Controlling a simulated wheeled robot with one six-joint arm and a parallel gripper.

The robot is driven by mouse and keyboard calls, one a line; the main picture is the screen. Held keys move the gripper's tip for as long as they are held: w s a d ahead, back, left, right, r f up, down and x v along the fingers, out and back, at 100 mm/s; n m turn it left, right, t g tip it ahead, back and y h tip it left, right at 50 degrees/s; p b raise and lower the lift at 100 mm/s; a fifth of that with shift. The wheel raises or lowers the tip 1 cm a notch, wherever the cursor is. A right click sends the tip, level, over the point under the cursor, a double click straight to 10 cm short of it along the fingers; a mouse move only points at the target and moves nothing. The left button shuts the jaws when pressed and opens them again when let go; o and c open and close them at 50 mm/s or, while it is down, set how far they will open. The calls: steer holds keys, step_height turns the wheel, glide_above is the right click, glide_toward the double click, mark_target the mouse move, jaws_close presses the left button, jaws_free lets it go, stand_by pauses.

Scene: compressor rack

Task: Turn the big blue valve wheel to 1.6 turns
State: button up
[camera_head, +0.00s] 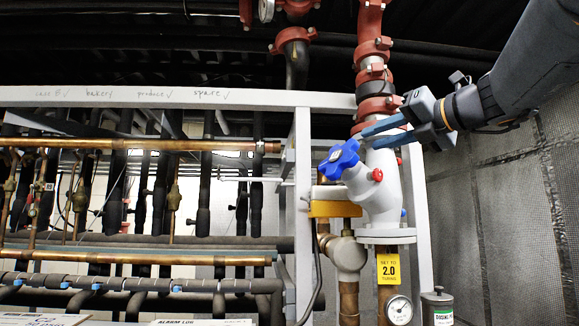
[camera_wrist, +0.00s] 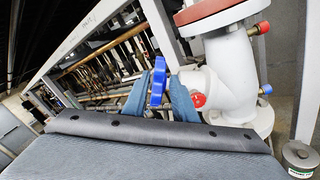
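The big blue valve wheel (camera_head: 338,160) is a lobed handwheel on the left side of a white valve body (camera_head: 377,196). My gripper (camera_head: 366,137) reaches in from the upper right, its two blue-grey fingers spread apart with nothing held. In the head view its fingertips are just right of and above the wheel. In the wrist view the wheel (camera_wrist: 157,82) shows edge-on between the two fingers (camera_wrist: 160,95); I cannot tell whether they touch it.
A red knob (camera_head: 376,175) sits on the valve body close to the fingers. A white frame post (camera_head: 303,215) stands left, and red pipe (camera_head: 371,50) rises above. A yellow block (camera_head: 333,208) is under the wheel. A pressure gauge (camera_head: 399,310) and a grey canister (camera_head: 437,305) are below.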

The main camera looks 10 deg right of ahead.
mark_target(346, 147)
steer(key=p+x, duration=0.3)
steer(key=x, duration=0.9)
steer(key=shift+w+a, duration=0.1)
steer(key=shift+w, duration=0.1)
jaws_close()
steer(key=t+b, duration=0.1)
steer(key=b, duration=0.3)
steer(key=shift+s+m, duration=0.2)
steer(key=shift+m, duration=0.1)
steer(key=shift+s+t+h+b, duration=0.1)
steer(key=shift+t+h+b, duration=0.4)
steer(key=shift+b, duration=0.7)
steer(key=m+t+b, duration=0.1)
steer(key=b, duration=0.3)
steer(key=s+m+t+h+b, duration=0.1)
steer(key=t+b, duration=0.1)
steer(key=b, duration=0.3)
steer(key=shift+d+h, duration=0.3)
steer(key=shift+d, duration=0.1)
